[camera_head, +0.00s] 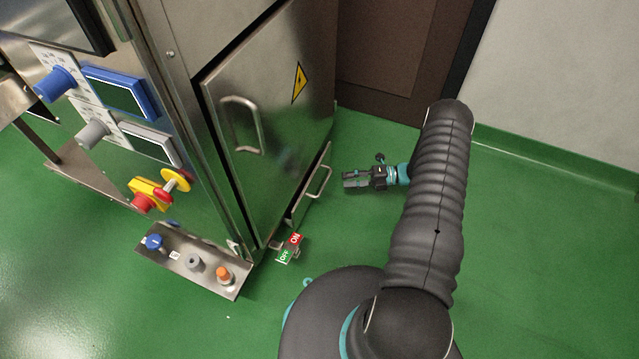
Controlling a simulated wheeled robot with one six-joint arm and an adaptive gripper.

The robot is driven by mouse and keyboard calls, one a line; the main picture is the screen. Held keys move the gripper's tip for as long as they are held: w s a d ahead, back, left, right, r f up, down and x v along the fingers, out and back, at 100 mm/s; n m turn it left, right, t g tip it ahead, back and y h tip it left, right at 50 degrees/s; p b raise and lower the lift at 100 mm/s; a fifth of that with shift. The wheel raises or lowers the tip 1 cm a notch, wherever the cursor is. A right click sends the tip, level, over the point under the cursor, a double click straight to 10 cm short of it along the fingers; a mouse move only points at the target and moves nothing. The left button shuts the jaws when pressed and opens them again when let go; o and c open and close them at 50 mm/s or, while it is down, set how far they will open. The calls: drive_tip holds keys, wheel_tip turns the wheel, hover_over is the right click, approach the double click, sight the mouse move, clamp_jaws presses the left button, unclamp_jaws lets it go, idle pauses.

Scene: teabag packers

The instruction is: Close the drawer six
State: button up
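A low steel drawer (301,208) with a bar handle (319,183) shows at the bottom of the machine's right side. It appears to stand out a little from the cabinet. I cannot read any number on it, so I cannot tell if it is drawer six. My gripper (347,180) is just to the right of this handle and points left towards it. A small gap of green floor shows between them. Nothing shows in the gripper, and its fingers are too small to tell whether they are open or shut.
Above the drawer is a large steel door (275,110) with a handle and a yellow warning sign. A red and green ON/OFF switch (289,248) sits near the floor. A button panel (194,262) juts out at the front. Green floor is clear on the right, before the wall.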

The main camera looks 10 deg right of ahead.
sight(325, 182)
drive_tip(key=x, duration=0.8)
drive_tip(key=shift+a, duration=0.25)
clamp_jaws()
